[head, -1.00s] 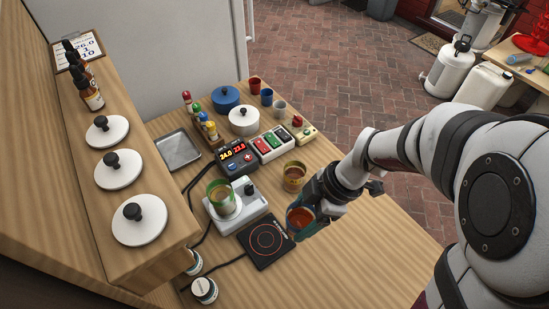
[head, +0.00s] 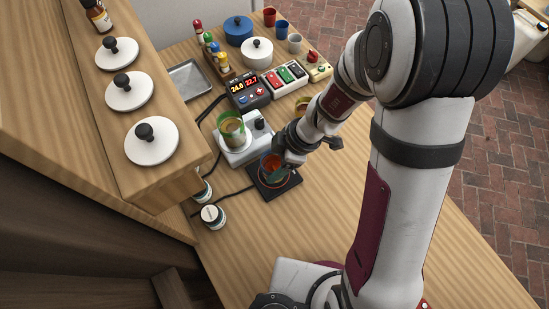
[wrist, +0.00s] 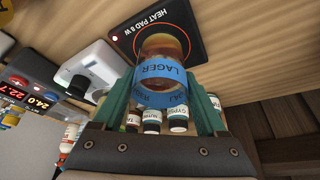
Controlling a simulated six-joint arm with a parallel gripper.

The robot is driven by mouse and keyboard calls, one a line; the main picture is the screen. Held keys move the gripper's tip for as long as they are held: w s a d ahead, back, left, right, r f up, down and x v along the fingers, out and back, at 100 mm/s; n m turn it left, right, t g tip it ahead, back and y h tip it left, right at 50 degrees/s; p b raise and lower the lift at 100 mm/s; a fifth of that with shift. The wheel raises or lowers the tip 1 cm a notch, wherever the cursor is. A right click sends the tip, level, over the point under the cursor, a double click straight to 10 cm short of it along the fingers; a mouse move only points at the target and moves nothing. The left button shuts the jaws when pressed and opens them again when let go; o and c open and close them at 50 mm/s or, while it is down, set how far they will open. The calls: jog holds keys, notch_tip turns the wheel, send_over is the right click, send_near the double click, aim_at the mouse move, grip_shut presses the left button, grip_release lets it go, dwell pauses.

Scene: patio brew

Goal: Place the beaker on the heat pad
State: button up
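The beaker (head: 268,160) is clear, with reddish-amber liquid inside; the wrist view shows its blue band (wrist: 163,72) reading LAGER. My gripper (wrist: 160,88) has its green fingers on both sides of this band and is shut on the beaker. The heat pad (head: 284,188) is a flat black square with an orange ring, labelled HEAT PAD in the wrist view (wrist: 190,22). The beaker is upright over the pad's ring. The fingers partly hide its base in the head view, so I cannot tell whether it touches the pad.
A green-banded beaker (head: 231,126) stands on a white device (head: 256,136) just behind the pad. A yellow-banded beaker (head: 301,103) is partly hidden by my arm. Small labelled jars (head: 213,215) stand left of the pad, near its cable. The table's front right is clear.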

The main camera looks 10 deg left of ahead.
jog(key=o, duration=0.4)
jog(key=s+v, duration=0.1)
jog(key=v, duration=1.1)
jog(key=s+d+r+m+h, duration=0.1)
jog(key=s+d+r+m, duration=0.1)
jog(key=m, duration=0.6)
jog(key=s+d+r+m+h, duration=0.1)
jog(key=s+d+r+m, duration=0.1)
jog(key=s+d+m, duration=0.2)
jog(key=s+d+r+m, duration=0.2)
jog(key=s+m, duration=0.5)
jog(key=m, duration=0.6)
jog(key=shift+s+d+r+m+t+h, duration=0.1)
jog(key=shift+s+d+m+t+h, duration=0.25)
jog(key=shift+d, duration=0.2)
